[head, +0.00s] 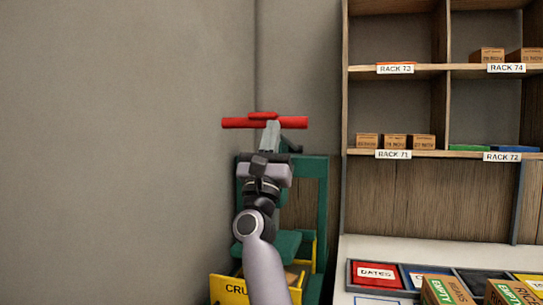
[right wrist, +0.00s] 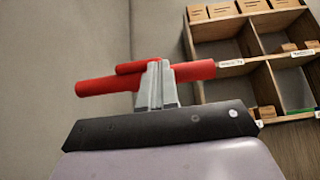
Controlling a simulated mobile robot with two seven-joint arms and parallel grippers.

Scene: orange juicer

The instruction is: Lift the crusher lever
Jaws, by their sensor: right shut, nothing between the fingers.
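The crusher lever's red crossbar handle (head: 236,123) lies roughly level above the green crusher frame (head: 321,210). It also shows in the right wrist view as a red bar (right wrist: 100,86) with a shorter red piece above it. My right gripper (head: 271,127) points up at the middle of the bar, its grey fingers together and overlapping the bar in the picture. In the right wrist view the fingertips (right wrist: 157,68) reach the bar's middle; I cannot tell whether they touch it. The fingers hold nothing. My left gripper is out of view.
A yellow bin (head: 228,290) marked "CRU..." sits low on the crusher, partly hidden by my arm. A wooden rack (head: 395,70) with small boxes stands to the right, above a white counter (head: 390,246) with coloured trays. Bare wall fills the left.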

